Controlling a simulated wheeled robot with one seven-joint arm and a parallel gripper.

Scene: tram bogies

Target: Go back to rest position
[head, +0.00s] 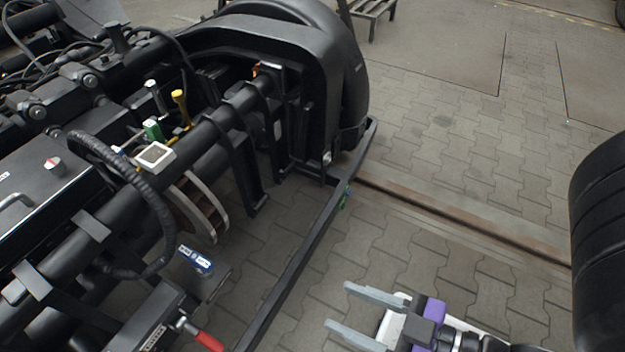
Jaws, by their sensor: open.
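My gripper (350,311) is at the bottom, right of centre, in the head view. Its two grey fingers point left and stand apart, with nothing between them. Below them I see only paving. The gripper is to the right of the black bogie frame (300,257) and apart from it in the picture. Part of my purple and black wrist shows behind the fingers.
The black bogie (120,175) with hoses and pipes fills the left side. A red handle (208,341) sticks out at its lower edge. A rusty rail (450,215) runs across the paving. A large black rounded object (605,230) stands at the right edge. Paving (440,120) lies clear between.

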